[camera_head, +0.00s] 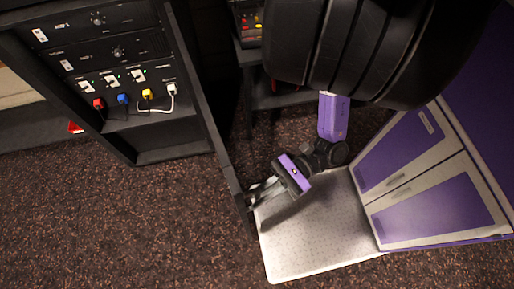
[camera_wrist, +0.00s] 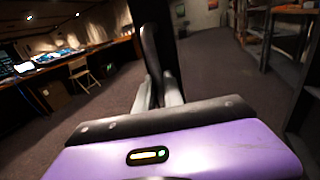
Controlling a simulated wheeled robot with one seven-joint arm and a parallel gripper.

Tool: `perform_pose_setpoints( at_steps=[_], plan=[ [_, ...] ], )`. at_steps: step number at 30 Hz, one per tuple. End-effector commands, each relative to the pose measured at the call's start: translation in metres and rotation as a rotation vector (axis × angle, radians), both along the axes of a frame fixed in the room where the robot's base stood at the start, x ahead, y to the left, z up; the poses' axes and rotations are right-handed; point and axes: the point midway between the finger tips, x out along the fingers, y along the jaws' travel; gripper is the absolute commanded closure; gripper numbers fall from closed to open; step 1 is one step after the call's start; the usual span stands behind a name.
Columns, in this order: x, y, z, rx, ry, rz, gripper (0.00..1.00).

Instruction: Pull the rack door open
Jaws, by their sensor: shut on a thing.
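The black rack (camera_head: 112,60) stands at the upper left in the head view, its front uncovered. The rack door (camera_head: 205,100) is a dark, narrow panel seen nearly edge-on; it stands out from the rack's right side, open at an angle. My gripper (camera_head: 256,192) is at the door's free end, from the right, and is shut on it. In the wrist view the gripper fingers (camera_wrist: 158,92) close around a dark upright piece (camera_wrist: 150,50), apparently the door's handle. The exact contact is partly hidden by the fingers.
The rack holds switch panels and red, blue, yellow and white plugs (camera_head: 147,94). A dark table (camera_head: 285,98) with a small device stands behind the door. Brown carpet (camera_head: 130,215) is clear in front of the rack. The wrist view shows a desk and a chair (camera_wrist: 84,76).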

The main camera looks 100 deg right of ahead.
Motion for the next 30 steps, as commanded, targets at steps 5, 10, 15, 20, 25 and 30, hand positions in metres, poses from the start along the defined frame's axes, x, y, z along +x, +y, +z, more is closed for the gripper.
perform_pose_setpoints(
  at_steps=[5,10,15,20,25,30],
  plan=[
    [0.0,0.0,0.0,0.0,0.001,0.001,0.68],
    [0.0,0.0,0.0,0.0,0.001,0.0,0.66],
    [-0.001,0.0,-0.001,0.0,0.001,0.0,0.66],
    [-0.015,-0.006,-0.003,-0.002,0.003,0.0,0.66],
    [-0.041,-0.017,-0.004,-0.002,0.003,0.001,0.66],
    [-0.063,-0.025,-0.002,-0.001,0.002,0.0,0.66]
  ],
)
